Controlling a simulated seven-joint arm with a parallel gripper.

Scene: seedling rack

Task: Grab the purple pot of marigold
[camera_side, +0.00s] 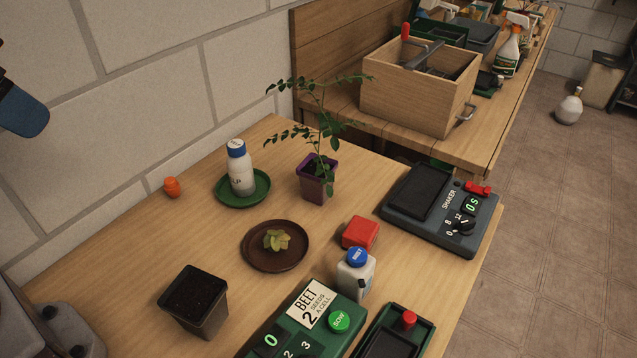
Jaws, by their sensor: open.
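A small purple pot (315,186) stands upright on the wooden table, near its back edge and right of the middle. It holds a tall green plant (318,125) with thin stems and small leaves; I see no flowers on it.
A white blue-capped bottle (240,173) stands on a green saucer (229,203) left of the pot. A brown saucer (259,264) with a small succulent, a red block (360,232), a shaker device (474,240) and a black soil pot (206,318) surround it.

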